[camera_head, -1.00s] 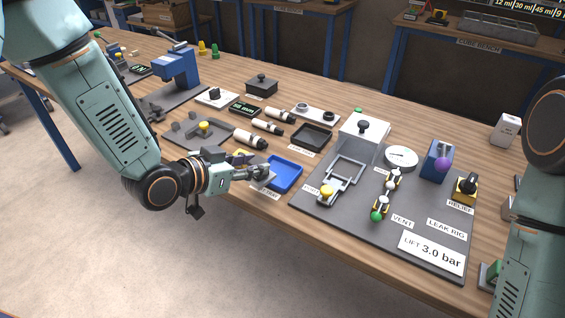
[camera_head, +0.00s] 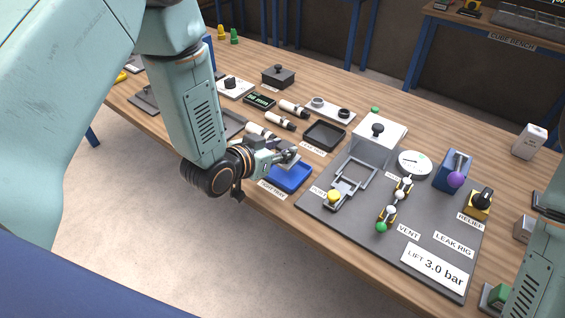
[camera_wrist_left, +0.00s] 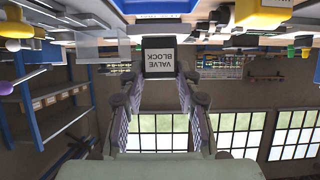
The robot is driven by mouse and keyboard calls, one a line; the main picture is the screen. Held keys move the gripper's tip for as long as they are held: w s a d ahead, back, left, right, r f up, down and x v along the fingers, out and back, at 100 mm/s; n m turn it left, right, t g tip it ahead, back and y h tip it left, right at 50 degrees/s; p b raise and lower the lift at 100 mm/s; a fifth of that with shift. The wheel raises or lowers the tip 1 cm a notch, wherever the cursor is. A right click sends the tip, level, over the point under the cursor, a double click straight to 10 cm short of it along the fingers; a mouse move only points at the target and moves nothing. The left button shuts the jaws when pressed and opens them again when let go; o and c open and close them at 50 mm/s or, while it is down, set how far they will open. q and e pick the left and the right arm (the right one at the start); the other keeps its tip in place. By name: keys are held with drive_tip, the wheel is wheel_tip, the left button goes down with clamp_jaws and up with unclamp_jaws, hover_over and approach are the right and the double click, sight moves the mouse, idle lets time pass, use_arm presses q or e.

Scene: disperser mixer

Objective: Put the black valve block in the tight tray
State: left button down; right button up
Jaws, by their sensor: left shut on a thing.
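The black valve block (camera_wrist_left: 158,57) sits between the fingers of my left gripper in the left wrist view, its "VALVE BLOCK" label readable upside down. My left gripper (camera_head: 288,157) is shut on it; in the head view the fingers largely hide the block. The blue tight tray (camera_head: 291,185) lies on the bench, with its label at the front edge. The gripper is above the back part of the tray. A blue surface, apparently the tray (camera_wrist_left: 155,5), shows at the top of the wrist view beyond the block. My right gripper is out of view.
The grey leak rig board (camera_head: 340,214) lies right of the tray, with a yellow knob (camera_head: 334,196) and a clear-sided box (camera_head: 378,145) on it. A black tray (camera_head: 324,136) stands behind the blue one. White-and-black cylinders (camera_head: 281,122) lie behind and to the left.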

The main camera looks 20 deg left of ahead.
sight(281, 164)
use_arm(q)
drive_tip(key=f, duration=0.2)
drive_tip(key=d+f, duration=0.1)
drive_tip(key=f, duration=0.1)
drive_tip(key=shift+w+f, duration=0.1)
drive_tip(key=shift+f, duration=0.1)
drive_tip(key=shift+a+f, duration=0.1)
drive_tip(key=shift+a, duration=0.4)
drive_tip(key=shift+w+f, duration=0.1)
drive_tip(key=shift+f, duration=0.05)
drive_tip(key=c, duration=1.3)
unclamp_jaws()
drive_tip(key=shift+d, duration=0.2)
drive_tip(key=shift+c, duration=0.2)
drive_tip(key=o, duration=0.3)
drive_tip(key=shift+d, duration=0.25)
drive_tip(key=shift+o, duration=0.5)
drive_tip(key=shift+a, duration=0.35)
